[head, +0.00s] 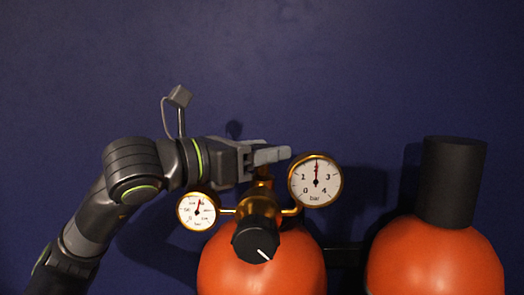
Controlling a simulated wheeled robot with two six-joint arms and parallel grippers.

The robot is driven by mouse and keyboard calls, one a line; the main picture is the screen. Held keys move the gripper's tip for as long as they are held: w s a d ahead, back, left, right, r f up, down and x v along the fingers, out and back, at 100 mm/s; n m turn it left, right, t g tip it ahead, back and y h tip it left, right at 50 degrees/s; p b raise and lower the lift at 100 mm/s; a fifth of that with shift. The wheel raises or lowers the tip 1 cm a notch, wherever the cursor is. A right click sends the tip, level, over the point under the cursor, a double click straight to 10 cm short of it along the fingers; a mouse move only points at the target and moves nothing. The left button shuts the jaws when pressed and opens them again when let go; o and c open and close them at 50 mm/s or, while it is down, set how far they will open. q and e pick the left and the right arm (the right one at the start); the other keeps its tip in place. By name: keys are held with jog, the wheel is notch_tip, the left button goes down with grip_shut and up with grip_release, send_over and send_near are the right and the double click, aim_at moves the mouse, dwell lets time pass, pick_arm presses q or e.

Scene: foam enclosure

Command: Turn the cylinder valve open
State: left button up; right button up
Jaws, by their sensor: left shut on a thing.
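An orange gas cylinder (262,272) stands in the lower middle of the head view. A brass regulator on its top carries a small gauge (197,211) at left, a larger bar gauge (315,181) at right, and a black knob (257,240) with a white mark in front. My left gripper (272,154) comes in from the left above the regulator, behind the gauges. It is shut on the cylinder valve (263,174), which is mostly hidden by the fingers and regulator. The larger gauge's needle points straight up. My right gripper is not in view.
A second orange cylinder (435,262) with a black cap (451,182) stands to the right. A dark bar (344,256) runs between the two cylinders. A plain dark blue wall (350,65) is behind everything, and the space above the cylinders is clear.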

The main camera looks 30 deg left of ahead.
aim_at(262, 146)
pick_arm(q)
jog(key=o, duration=1)
jog(key=shift+c, duration=0.2)
jog(key=shift+r+b, duration=0.35)
jog(key=shift+r, duration=4.65)
